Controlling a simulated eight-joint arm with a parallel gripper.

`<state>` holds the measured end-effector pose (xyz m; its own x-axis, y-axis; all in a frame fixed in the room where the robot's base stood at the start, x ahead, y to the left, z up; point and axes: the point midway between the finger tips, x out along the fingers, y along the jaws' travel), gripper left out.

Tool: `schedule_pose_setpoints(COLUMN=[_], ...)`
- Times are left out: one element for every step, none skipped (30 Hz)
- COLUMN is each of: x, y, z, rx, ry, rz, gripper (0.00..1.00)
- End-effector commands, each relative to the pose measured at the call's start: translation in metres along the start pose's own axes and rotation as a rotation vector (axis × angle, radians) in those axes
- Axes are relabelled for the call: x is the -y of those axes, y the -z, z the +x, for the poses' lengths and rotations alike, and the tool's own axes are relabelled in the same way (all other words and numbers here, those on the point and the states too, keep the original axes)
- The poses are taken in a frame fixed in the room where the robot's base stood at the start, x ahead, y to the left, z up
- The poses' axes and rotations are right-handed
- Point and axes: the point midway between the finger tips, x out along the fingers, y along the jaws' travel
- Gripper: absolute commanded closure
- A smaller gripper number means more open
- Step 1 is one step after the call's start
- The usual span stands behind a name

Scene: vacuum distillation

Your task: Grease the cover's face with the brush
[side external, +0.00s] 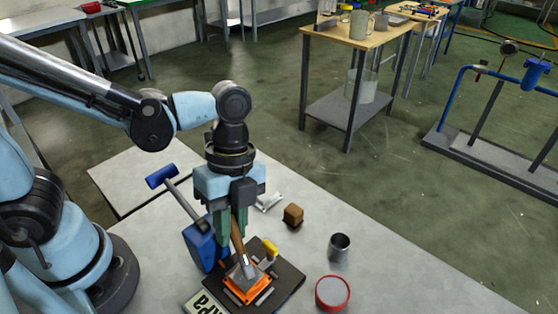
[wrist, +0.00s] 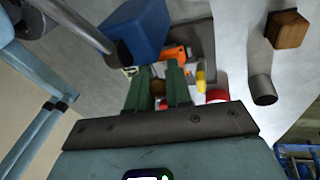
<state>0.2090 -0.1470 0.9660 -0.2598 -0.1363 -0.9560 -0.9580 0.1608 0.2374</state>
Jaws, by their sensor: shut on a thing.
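My gripper (side external: 236,228) has green fingers, shut on the wooden handle of the brush (side external: 237,242). The brush points down, slightly tilted, with its pale metal end over a grey plate, apparently the cover (side external: 236,274), on an orange piece (side external: 247,293). I cannot tell whether the bristles touch the plate. In the wrist view, my gripper (wrist: 160,76) shows with a bit of brown handle (wrist: 158,87) between the fingers. The orange piece (wrist: 174,53) lies beyond them, and the plate is mostly hidden. A red tin (side external: 332,293) with a grey top stands to the right.
The orange piece sits on a dark mat (side external: 291,279) with a yellow item (side external: 270,248). A metal cup (side external: 339,247) and wooden block (side external: 293,214) stand right.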

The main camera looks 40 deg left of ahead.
Motion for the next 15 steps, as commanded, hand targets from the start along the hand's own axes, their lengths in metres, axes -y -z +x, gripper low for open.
schedule_pose_setpoints(x=[-0.004,-0.003,-0.003,-0.003,-0.002,-0.002,-0.002,-0.001,-0.001,0.0,0.0,0.001,0.001,0.001,0.001], y=[-0.022,-0.021,-0.018,-0.017,-0.014,-0.011,-0.009,-0.006,-0.003,-0.001,0.001,0.003,0.005,0.006,0.006], z=[-0.001,-0.001,0.0,0.0,0.0,0.0,0.001,0.001,0.001,0.001,0.001,0.001,0.001,0.001,0.001], rx=[0.101,0.101,0.101,0.1,0.101,0.101,0.101,0.101,0.102,0.102,0.101,0.101,0.1,0.1,0.099], ry=[-0.01,-0.01,-0.01,-0.01,-0.01,-0.011,-0.011,-0.011,-0.011,-0.01,-0.01,-0.01,-0.01,-0.01,-0.009], rz=[-0.028,-0.028,-0.027,-0.027,-0.027,-0.027,-0.027,-0.027,-0.027,-0.027,-0.028,-0.028,-0.028,-0.027,-0.027], gripper=[1.0,1.0,1.0,1.0,1.0,1.0,1.0,1.0,1.0,1.0,1.0,1.0,1.0,1.0,1.0])
